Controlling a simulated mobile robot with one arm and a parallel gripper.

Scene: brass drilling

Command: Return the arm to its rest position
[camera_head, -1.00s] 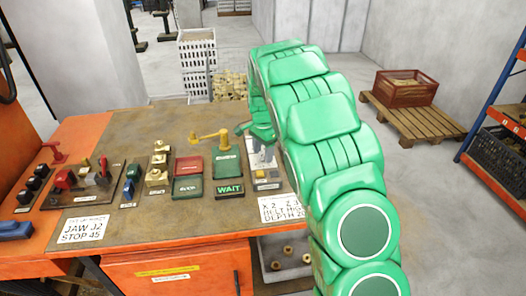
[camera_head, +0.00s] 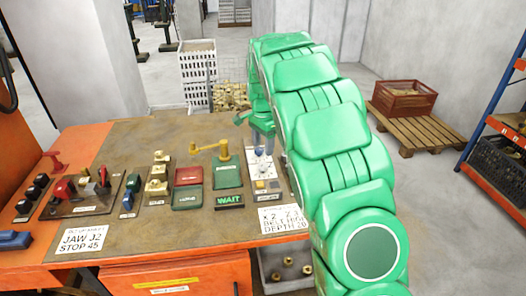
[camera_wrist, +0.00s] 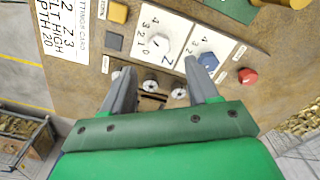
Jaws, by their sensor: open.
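My green arm (camera_head: 335,130) reaches from the lower right up and over the right side of the workbench (camera_head: 120,165) in the head view. My gripper (camera_wrist: 164,72) is open in the wrist view, its two grey fingers apart with nothing held between them. It hangs above a white dial panel with a white knob (camera_wrist: 158,43) and a blue knob (camera_wrist: 208,62).
A red button (camera_wrist: 247,76) is near the right finger.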

